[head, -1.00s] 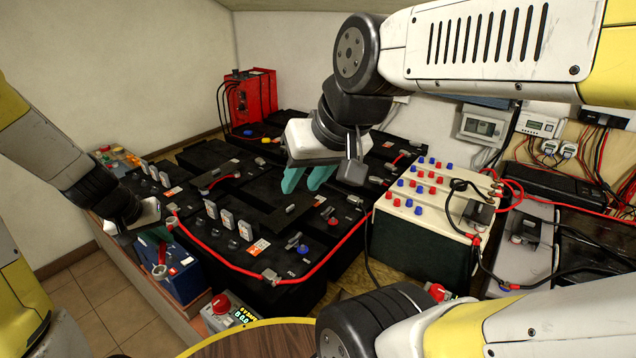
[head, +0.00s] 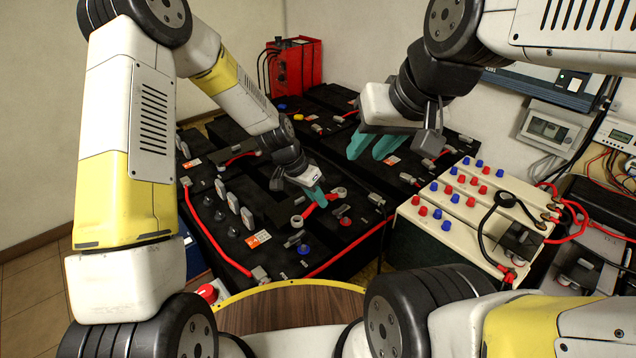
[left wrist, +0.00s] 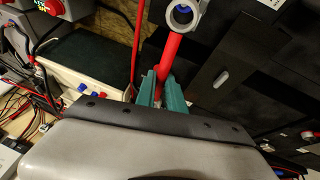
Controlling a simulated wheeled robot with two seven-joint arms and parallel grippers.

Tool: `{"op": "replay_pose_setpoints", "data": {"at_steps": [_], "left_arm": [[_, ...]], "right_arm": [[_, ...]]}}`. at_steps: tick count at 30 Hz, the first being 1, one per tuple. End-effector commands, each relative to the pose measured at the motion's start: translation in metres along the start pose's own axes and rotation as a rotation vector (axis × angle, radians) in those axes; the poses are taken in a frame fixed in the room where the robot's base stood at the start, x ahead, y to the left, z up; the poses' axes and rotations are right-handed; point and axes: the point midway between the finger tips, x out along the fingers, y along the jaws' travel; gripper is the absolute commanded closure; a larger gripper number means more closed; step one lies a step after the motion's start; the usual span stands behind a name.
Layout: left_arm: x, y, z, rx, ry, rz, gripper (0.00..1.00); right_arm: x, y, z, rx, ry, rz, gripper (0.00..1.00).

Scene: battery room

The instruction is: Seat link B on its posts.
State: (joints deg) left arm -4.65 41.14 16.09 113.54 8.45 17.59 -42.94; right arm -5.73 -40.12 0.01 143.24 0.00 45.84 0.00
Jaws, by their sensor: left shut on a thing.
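A short red link (head: 318,208) with a grey ring at each end is in my left gripper (head: 316,196), whose teal fingers are shut on its middle. No letter is legible on it. It is over the black batteries, near a blue-capped post (head: 303,249) and a red-capped post (head: 346,221). In the left wrist view the link (left wrist: 170,52) runs up from the fingers (left wrist: 160,88) to a ring, with blue visible through its hole. I cannot tell the height of the rings above the posts. My right gripper (head: 374,147) hangs open and empty over the batteries farther back.
Black batteries (head: 235,190) with caps and a long red cable (head: 212,240) fill the middle. Cream batteries (head: 455,215) with red and blue caps stand at right. A red charger box (head: 296,65) is at the back. A round wooden top (head: 290,305) is in front.

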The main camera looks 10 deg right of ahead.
Motion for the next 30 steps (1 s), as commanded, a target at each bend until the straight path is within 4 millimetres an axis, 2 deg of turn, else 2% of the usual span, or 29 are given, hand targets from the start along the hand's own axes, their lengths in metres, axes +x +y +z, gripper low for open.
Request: {"op": "replay_pose_setpoints", "data": {"at_steps": [6, 30], "left_arm": [[0.015, 0.012, -0.007, 0.054, -0.007, 0.024, 1.0], [0.078, -0.002, 0.019, 0.05, -0.006, 0.023, 1.0]], "right_arm": [[0.0, 0.0, 0.0, 0.0, 0.0, 0.0, 0.68], [0.0, 0.0, 0.0, 0.0, 0.0, 0.0, 0.68]]}}
